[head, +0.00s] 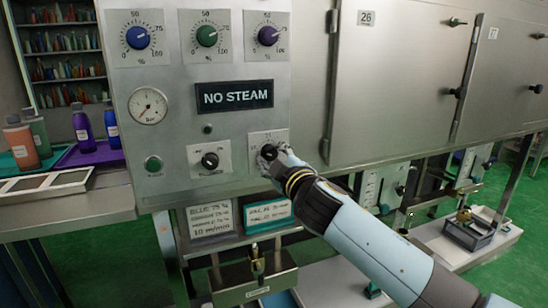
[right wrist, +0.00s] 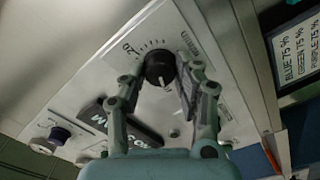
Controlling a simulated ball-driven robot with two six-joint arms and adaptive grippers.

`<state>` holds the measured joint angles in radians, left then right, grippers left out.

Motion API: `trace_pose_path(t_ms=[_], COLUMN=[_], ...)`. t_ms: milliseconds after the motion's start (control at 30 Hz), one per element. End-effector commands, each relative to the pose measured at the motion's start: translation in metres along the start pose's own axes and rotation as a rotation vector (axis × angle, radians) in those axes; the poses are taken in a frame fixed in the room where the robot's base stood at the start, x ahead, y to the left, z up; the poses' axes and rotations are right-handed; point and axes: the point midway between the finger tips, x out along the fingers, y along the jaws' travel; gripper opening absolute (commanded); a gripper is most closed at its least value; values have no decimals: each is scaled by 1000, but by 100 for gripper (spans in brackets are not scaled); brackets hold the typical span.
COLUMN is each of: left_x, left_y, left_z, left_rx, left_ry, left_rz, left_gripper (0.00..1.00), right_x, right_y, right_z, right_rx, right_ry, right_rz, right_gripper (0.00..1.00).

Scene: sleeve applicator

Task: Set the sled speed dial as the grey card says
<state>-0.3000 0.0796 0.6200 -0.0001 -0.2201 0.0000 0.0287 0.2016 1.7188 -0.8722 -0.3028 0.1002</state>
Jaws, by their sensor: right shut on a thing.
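The sled speed dial is a black knob on a pale scale plate (head: 262,137) at the lower right of the steel control panel. My right gripper (head: 270,152) is at this knob and hides most of it in the head view. In the right wrist view, the black knob (right wrist: 160,68) sits between the fingers of my right gripper (right wrist: 160,82), which is shut on it. The pointer's exact reading is too small to tell. The grey-framed card (head: 210,220) hangs below the panel; it reads BLUE 75 % and 10 m/min at the bottom. My left gripper is not in view.
A second black dial (head: 210,160) is left of the gripper. Blue (head: 137,37), green (head: 207,36) and purple (head: 268,36) dials line the top. A NO STEAM display (head: 235,96) and gauge (head: 148,105) sit between. A teal-framed card (head: 267,212) hangs beside the grey one.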

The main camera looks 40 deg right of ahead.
Motion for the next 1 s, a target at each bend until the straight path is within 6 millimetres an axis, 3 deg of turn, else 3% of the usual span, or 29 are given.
trace_pose_path(t_ms=[167,200,367,733,1000], left_x=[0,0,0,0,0], left_y=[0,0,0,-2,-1], left_z=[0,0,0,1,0], left_rx=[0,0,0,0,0], left_ry=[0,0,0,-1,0], left_rz=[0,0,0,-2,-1], left_gripper=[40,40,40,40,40], right_x=[0,0,0,-8,-64], right_y=[-1,-1,-1,-1,-2], right_z=[0,0,0,1,1], right_rx=[2,2,2,1,1], right_ry=[-1,-1,-1,-1,-2], right_rz=[-2,-2,-2,-2,-5], right_gripper=[0,35,55,55,55])
